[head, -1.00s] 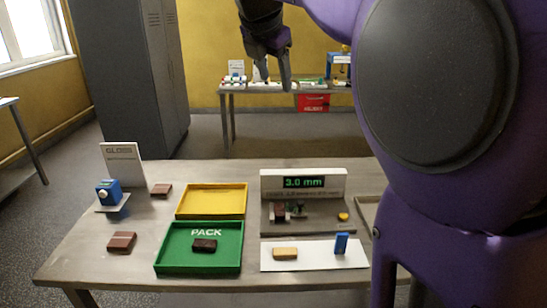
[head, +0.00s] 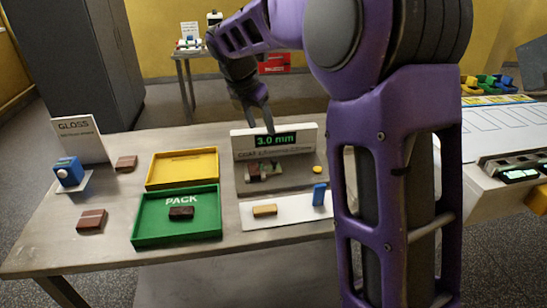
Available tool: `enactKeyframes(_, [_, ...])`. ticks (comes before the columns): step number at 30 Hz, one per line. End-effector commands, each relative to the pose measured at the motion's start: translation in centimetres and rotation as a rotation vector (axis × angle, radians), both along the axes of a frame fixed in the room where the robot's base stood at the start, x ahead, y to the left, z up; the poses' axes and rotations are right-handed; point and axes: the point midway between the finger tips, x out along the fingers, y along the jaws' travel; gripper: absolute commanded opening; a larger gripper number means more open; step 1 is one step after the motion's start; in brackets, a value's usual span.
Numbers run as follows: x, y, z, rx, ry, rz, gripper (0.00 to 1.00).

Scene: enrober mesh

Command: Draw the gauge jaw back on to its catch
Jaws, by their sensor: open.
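The thickness gauge (head: 308,144) stands at the back of the table, its green display reading 3.0 mm. On its grey bed lie a small brown piece (head: 253,172), a small dark greenish part beside it that may be the jaw (head: 272,166), and a yellow knob (head: 317,169) at the right. The jaw and catch are too small to tell apart. My gripper (head: 259,120) hangs fingers down above and behind the gauge's display, apart from it. Its two fingers are spread and nothing shows between them.
A green PACK tray (head: 142,234) holds a dark chocolate; an empty yellow tray (head: 157,172) lies behind it. A white mat (head: 285,213) in front of the gauge bears a tan bar (head: 264,210) and a blue block (head: 319,195).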

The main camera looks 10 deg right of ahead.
Motion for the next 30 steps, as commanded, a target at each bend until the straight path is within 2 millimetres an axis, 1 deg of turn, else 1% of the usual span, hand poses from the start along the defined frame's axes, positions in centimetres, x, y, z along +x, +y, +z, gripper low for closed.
enactKeyframes(1, [0.2, -0.4, -1.4, -0.002, 0.005, -0.002, 0.59])
enactKeyframes(9, [1.9, -2.0, -6.9, -0.001, 0.004, -0.002, 0.59])
enactKeyframes(15, [2.9, -3.1, -10.6, -0.002, 0.003, 0.0, 0.59])
enactKeyframes(18, [3.4, -3.5, -11.9, -0.001, 0.003, -0.001, 0.59])
enactKeyframes(24, [3.8, -3.9, -13.3, -0.001, 0.001, -0.001, 0.59])
enactKeyframes(30, [3.9, -4.0, -13.4, -0.001, 0.0, 0.0, 0.59])
